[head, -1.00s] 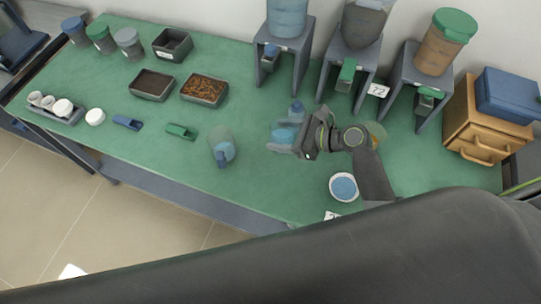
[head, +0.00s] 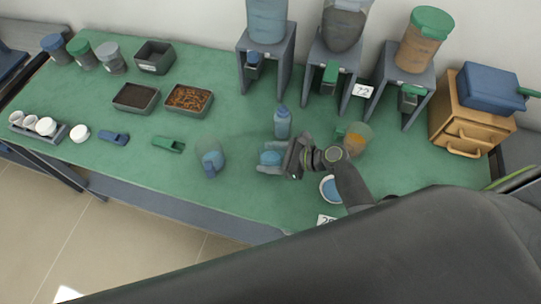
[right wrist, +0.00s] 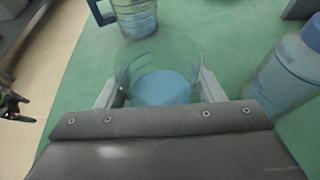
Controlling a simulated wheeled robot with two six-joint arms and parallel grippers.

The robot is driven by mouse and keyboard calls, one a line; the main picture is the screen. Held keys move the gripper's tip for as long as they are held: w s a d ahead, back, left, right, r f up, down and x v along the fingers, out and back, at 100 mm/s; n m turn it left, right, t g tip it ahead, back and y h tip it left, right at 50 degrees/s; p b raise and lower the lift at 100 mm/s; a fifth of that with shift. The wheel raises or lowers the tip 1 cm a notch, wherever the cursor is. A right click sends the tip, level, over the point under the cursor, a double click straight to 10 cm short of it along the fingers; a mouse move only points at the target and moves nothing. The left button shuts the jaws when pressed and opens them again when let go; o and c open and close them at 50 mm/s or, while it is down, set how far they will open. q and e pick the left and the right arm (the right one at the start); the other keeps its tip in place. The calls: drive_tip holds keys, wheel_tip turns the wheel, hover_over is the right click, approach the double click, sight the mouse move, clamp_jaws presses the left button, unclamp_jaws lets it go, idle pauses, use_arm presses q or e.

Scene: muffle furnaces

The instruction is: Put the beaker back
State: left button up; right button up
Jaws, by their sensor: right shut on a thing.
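A clear beaker (head: 270,158) with blue contents is between the fingers of my right gripper (head: 272,163), near the middle of the green table. The right gripper is shut on it. In the right wrist view the beaker (right wrist: 160,65) looks upright, its round rim open and blue at the bottom. I cannot tell whether its base touches the table. A blue bottle (head: 282,124) stands just behind it. A dark mechanical part (right wrist: 12,103) at the left edge of the right wrist view may be my left gripper; its jaws are unclear.
A blue-handled jug (head: 210,158) stands left of the beaker and a jug with orange contents (head: 356,140) to the right. A bowl of blue (head: 330,190) is partly behind my arm. Dispensers on stands (head: 265,50) line the back. Green table (head: 240,120) is bare between.

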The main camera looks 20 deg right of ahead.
drive_tip(key=o, duration=1.5)
drive_tip(key=shift+f, duration=0.1)
drive_tip(key=shift+r, duration=0.2)
drive_tip(key=shift+s+d, duration=0.2)
drive_tip(key=shift+d, duration=0.15)
drive_tip(key=b+v, duration=0.1)
drive_tip(key=v, duration=0.9)
drive_tip(key=shift+s+d, duration=0.1)
drive_tip(key=shift+s+d+r, duration=0.2)
drive_tip(key=shift+d+r, duration=0.1)
drive_tip(key=shift+r, duration=0.05)
drive_tip(key=shift+f, duration=0.1)
